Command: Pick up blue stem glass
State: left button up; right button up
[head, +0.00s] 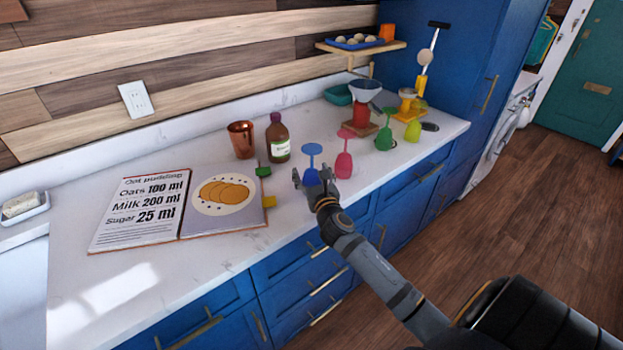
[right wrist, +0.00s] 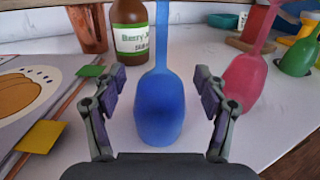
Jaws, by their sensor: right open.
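The blue stem glass (head: 312,150) stands upside down on the white counter, its bowl at the bottom and its foot on top. In the right wrist view the blue stem glass (right wrist: 160,108) is upright in the middle, its bowl between the two fingers with a gap on each side. My right gripper (head: 310,176) is open at the glass and partly hides its bowl in the head view; in the right wrist view the open gripper (right wrist: 161,90) holds nothing. My left gripper is not in view.
A pink stem glass (head: 344,160) stands close on the right, with a green one (head: 384,140) and a yellow one (head: 413,130) beyond. A brown bottle (head: 278,140) and a copper cup (head: 241,140) stand behind. An open recipe book (head: 140,212) lies to the left.

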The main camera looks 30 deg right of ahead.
jog(key=shift+s, duration=0.1)
jog(key=shift+r, duration=0.1)
jog(key=shift+c, duration=1.2)
jog(key=c, duration=1.1)
